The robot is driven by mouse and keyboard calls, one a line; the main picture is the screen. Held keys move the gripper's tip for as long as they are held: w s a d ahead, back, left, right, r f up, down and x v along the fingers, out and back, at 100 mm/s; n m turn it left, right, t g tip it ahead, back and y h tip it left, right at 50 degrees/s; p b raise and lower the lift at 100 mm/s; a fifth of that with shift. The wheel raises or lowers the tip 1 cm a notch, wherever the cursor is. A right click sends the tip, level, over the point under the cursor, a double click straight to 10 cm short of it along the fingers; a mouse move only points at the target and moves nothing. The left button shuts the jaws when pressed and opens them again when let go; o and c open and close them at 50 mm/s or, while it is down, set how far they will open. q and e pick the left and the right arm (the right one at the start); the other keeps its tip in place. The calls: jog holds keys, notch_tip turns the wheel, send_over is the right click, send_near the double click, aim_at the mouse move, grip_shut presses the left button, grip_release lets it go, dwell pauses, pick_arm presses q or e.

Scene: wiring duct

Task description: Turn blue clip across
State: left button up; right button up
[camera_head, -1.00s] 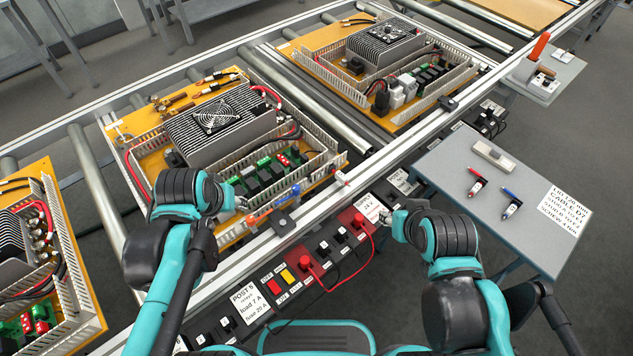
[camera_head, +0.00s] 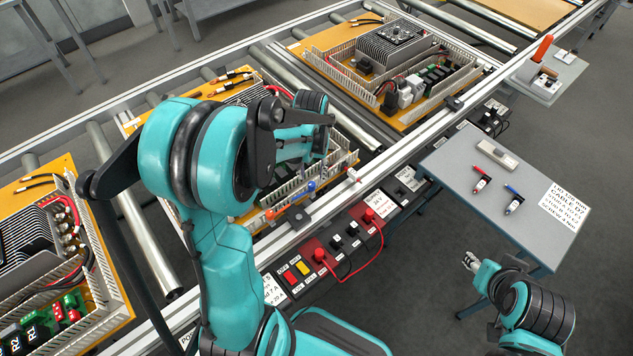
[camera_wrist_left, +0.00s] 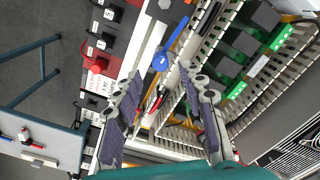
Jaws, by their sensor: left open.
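The blue clip (camera_head: 311,186) sits on the near side of the middle board's slotted duct. In the left wrist view, the blue clip (camera_wrist_left: 161,62) has a round head and a long handle lying roughly along the duct wall. My left gripper (camera_head: 319,171) is above that duct edge, its fingertips partly hidden in the head view. In the left wrist view, my left gripper (camera_wrist_left: 160,78) is open, with the blue clip's head just beyond and between the fingertips, apparently empty. My right gripper (camera_head: 469,262) is away from the boards, beside the grey side table; its opening is unclear.
An orange clip (camera_head: 270,213) sits left of the blue one. Slotted duct walls and the conveyor rail (camera_head: 398,158) border the clip. A switch panel with a red cable (camera_head: 362,268) lies in front.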

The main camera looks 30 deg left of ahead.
aim_at(312, 184)
pick_arm(q)
notch_tip(312, 184, down, 4)
jog(key=shift+f+b, duration=0.1)
jog(key=shift+b, duration=0.5)
grip_shut()
jog(key=m, duration=1.5)
dwell(0.5)
